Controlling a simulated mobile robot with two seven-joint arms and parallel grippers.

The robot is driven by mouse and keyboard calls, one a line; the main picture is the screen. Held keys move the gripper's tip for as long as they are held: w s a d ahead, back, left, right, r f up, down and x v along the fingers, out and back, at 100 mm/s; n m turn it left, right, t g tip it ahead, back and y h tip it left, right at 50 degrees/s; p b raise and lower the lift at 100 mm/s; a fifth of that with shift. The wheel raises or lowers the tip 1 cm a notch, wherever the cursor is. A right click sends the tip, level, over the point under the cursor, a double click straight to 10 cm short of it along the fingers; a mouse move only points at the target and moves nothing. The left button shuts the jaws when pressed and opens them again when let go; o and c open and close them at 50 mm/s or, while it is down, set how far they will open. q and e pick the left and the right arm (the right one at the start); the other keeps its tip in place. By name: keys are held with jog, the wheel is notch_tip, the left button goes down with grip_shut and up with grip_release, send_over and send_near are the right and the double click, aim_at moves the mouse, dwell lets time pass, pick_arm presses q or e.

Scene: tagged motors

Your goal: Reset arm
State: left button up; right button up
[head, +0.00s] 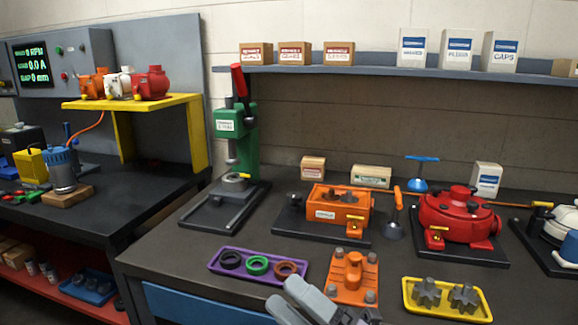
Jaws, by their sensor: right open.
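My right gripper (281,293) shows at the bottom edge, a little right of centre. It is grey, its fingers are apart, and nothing shows between them. It is in front of the dark workbench (190,262), near the purple tray (224,271) and the orange mount (353,275). Only part of the gripper is in the frame, and I cannot tell its height over the bench. My left gripper is not in view.
A green press (247,145) with a red handle, an orange motor housing (332,211) and a red housing (455,215) stand behind. A yellow tray (410,298) holds grey gears. A yellow stand (197,135) with motors is left. Bare bench top lies left of the purple tray.

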jog(key=d+f+m+t+h, duration=0.5)
jog(key=d+f+m+h, duration=0.5)
jog(key=f+m+h, duration=0.6)
jog(key=s+d+f+m+g+h, duration=0.1)
jog(key=s+d+f+m+g, duration=0.2)
jog(key=s+d+f+m, duration=0.2)
jog(key=s+d+f+m+g+h+p, duration=0.1)
jog(key=s+d+f+m+g, duration=0.2)
jog(key=s+f+m, duration=0.4)
notch_tip(320, 180, down, 3)
jog(key=shift+s+d+r+m+h+p, duration=0.1)
jog(key=shift+s+d+m+h+p, duration=0.25)
jog(key=shift+s+d, duration=0.65)
jog(key=shift+s+a, duration=0.1)
jog(key=shift+a, duration=0.05)
